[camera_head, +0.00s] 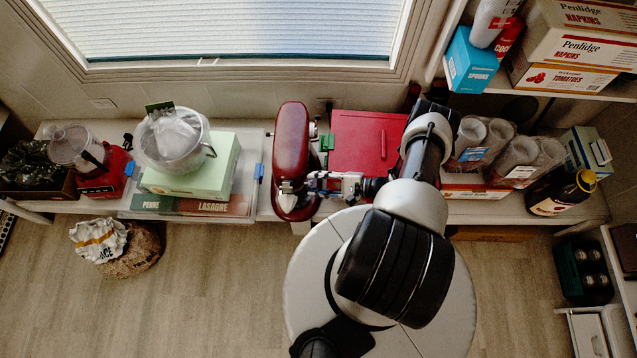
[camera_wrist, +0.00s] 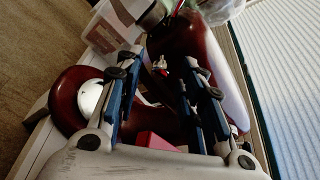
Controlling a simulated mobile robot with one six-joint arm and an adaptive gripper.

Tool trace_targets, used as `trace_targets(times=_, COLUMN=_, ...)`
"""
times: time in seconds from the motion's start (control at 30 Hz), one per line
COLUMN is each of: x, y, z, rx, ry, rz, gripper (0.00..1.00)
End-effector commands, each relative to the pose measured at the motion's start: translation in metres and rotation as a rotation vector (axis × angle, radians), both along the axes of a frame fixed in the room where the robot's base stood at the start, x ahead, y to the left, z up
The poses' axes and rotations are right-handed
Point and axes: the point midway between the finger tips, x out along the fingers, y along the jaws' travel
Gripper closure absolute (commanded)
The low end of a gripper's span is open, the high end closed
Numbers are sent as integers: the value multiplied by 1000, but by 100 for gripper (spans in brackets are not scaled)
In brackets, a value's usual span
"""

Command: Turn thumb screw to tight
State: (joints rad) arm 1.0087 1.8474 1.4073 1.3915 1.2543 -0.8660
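A dark red stand mixer (camera_head: 290,150) stands on the shelf, seen from above. In the wrist view the mixer (camera_wrist: 190,45) fills the middle, with a round silver part (camera_wrist: 90,98) at the left. A small metallic piece (camera_wrist: 160,66), possibly the thumb screw, shows on the mixer's side between my fingers; its exact shape and setting are too small to tell. My gripper (camera_head: 316,184) is at the mixer's right side. In the wrist view my gripper (camera_wrist: 162,62) has its two fingers spread apart around that piece. I cannot tell whether either finger touches it.
A red box (camera_head: 368,150) lies right of the mixer, near my arm. A food processor (camera_head: 85,155), a green box with a clear bowl (camera_head: 215,165) and boxes are to the left. Clear containers (camera_head: 510,155) and a dark bottle (camera_head: 560,190) are to the right. A window is behind.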

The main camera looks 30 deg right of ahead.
Motion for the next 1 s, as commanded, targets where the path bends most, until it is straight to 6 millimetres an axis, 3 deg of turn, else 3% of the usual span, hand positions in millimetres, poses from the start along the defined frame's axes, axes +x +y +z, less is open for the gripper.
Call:
trace_targets(times=0.13, x=0, y=0, z=0, rx=0, ry=0, rz=0, gripper=65)
trace_targets(times=0.67, x=0, y=0, z=0, rx=0, ry=0, rz=0, gripper=100)
trace_targets(times=1.0, x=0, y=0, z=0, rx=8, ry=12, rz=1, gripper=100)
